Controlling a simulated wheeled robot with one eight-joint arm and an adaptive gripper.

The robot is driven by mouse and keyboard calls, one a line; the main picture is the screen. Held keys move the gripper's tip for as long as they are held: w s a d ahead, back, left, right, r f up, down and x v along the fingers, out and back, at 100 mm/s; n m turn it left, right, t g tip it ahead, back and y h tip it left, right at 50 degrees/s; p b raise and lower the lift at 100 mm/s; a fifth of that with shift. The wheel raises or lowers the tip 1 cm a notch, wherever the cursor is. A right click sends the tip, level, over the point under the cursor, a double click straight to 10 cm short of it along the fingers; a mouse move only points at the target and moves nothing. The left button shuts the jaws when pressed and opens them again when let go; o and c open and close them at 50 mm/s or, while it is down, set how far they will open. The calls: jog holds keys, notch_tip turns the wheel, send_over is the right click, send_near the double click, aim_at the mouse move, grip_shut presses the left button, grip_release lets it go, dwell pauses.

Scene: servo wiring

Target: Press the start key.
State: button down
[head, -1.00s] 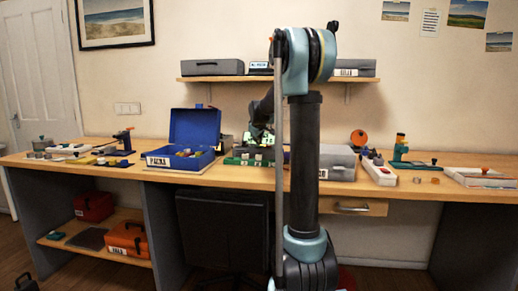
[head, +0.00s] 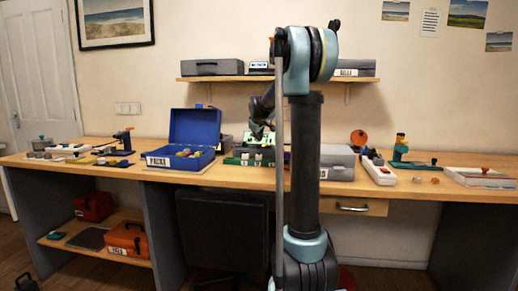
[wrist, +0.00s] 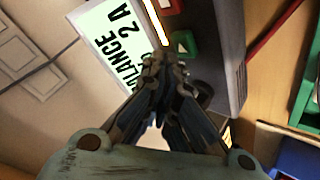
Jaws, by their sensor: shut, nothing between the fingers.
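In the wrist view a dark grey device carries a green key (wrist: 182,43) with a pale triangle on it and a red key (wrist: 169,5) beside it. Its pale green display (wrist: 112,38) reads "BALANCE 2 A". My gripper (wrist: 158,58) is shut and empty, its tips pointing at the device between the display and the green key. The tips overlap the panel in the picture; whether they touch it I cannot tell. In the head view my gripper (head: 258,130) is in front of the bright display (head: 266,140), and the keys are too small to make out.
An open blue box (head: 190,140) stands left of the device on the workbench (head: 120,175). A grey case (head: 337,162) stands to the right, partly behind my arm. A green tray (wrist: 306,95) is near the device in the wrist view. A shelf (head: 225,78) hangs above.

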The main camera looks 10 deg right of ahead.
jog(key=shift+r, duration=2.5)
